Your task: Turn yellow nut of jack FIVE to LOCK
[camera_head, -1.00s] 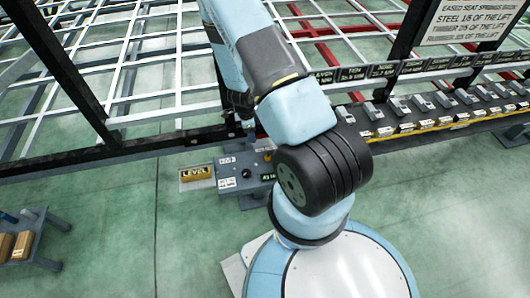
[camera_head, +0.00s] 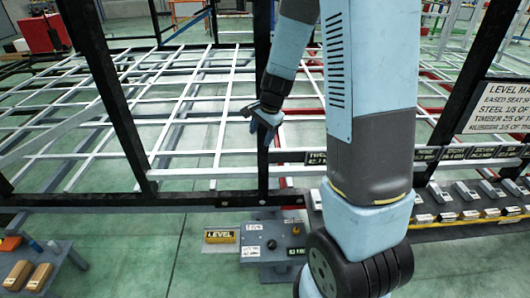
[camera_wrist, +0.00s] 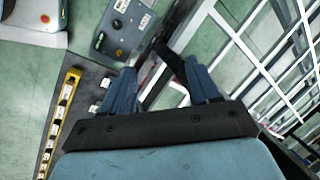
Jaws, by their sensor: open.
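My gripper (camera_head: 265,124) is open and empty, raised above and behind the grey control box in the head view. Its two blue fingers (camera_wrist: 160,78) are spread apart in the wrist view. I cannot pick out a yellow nut or a jack labelled FIVE in either view. My arm hides part of the frame.
The white-barred chassis (camera_head: 190,110) with black posts fills the back. A yellow LEVEL block (camera_head: 221,237) lies left of the box. A rail of labelled levers (camera_head: 465,215) runs right. A small bench (camera_head: 50,268) with wooden blocks stands left. Open green floor lies in front.

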